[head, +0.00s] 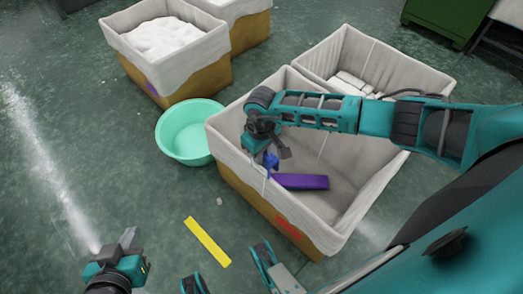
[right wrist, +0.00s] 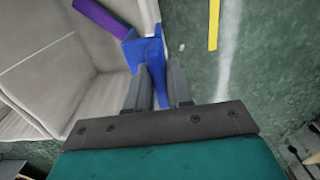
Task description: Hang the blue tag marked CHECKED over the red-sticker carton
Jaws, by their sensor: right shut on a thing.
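The red-sticker carton (head: 247,186) stands in the middle of the head view, lined in pale cloth, with its red sticker (head: 287,225) on the near outer side. My right gripper (head: 268,153) is shut on the blue tag (head: 271,163) at the carton's near left rim. In the right wrist view the blue tag (right wrist: 147,60) sits between the fingers (right wrist: 160,72), along the liner's edge. I cannot tell whether it touches the rim, and its marking is not readable. My left gripper (head: 128,246) is low at the left, away from the carton; its jaw opening is unclear.
A purple block (head: 300,181) is inside the carton and shows beside the tag in the wrist view (right wrist: 100,18). Another lined carton (head: 390,65) adjoins behind. A mint basin (head: 186,131), a yellow strip (head: 207,242) and a white-filled carton (head: 190,82) are to the left.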

